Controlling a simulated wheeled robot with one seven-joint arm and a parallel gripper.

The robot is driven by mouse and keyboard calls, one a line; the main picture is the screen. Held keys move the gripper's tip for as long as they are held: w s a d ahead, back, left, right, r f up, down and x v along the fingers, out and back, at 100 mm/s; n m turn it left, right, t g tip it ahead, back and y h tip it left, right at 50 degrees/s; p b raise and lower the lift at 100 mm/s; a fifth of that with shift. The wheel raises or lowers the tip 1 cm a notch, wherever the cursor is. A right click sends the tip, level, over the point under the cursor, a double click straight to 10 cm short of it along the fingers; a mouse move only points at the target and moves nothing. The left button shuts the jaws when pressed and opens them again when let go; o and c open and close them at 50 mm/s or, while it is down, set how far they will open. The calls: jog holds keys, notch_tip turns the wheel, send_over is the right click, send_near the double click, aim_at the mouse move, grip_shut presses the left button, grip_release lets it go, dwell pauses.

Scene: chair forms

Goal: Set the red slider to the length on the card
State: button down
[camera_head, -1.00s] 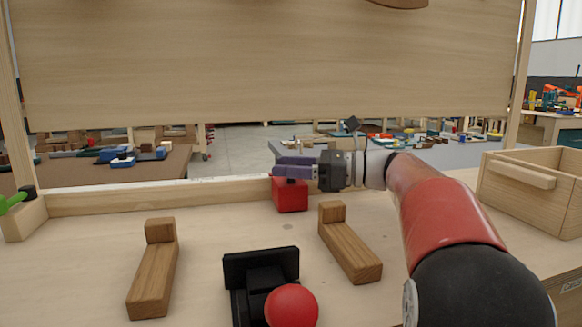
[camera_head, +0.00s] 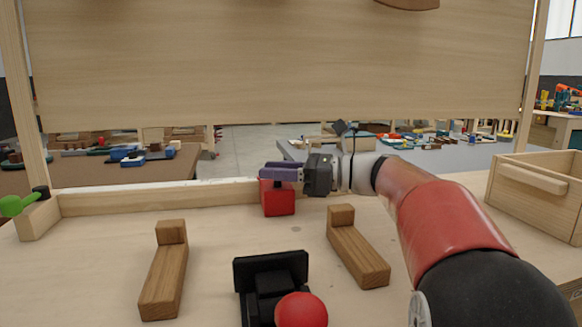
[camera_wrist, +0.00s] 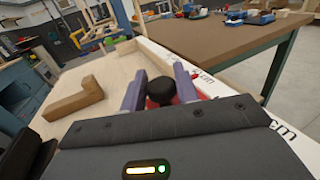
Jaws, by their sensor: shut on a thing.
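The red slider (camera_head: 277,198) is a red block at the back of the bench, against the pale rail with a white strip (camera_head: 160,189). My gripper (camera_head: 281,173) reaches in from the right and is at the slider's top. In the wrist view its two purple fingers (camera_wrist: 158,84) are on either side of a black knob (camera_wrist: 161,92), with red of the slider showing behind. The gripper is shut on this knob. I see no card with a length.
Two L-shaped wooden pieces (camera_head: 165,275) (camera_head: 357,252) lie on the bench. A black fixture with a red ball (camera_head: 301,310) stands at the front. A green-handled part (camera_head: 17,205) is at the left, a wooden box (camera_head: 535,195) at the right. A wooden panel (camera_head: 280,65) hangs above.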

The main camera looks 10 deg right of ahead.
jog(key=c, duration=1.1)
grip_release()
jog(key=shift+d, duration=0.1)
jog(key=shift+v, duration=3.9)
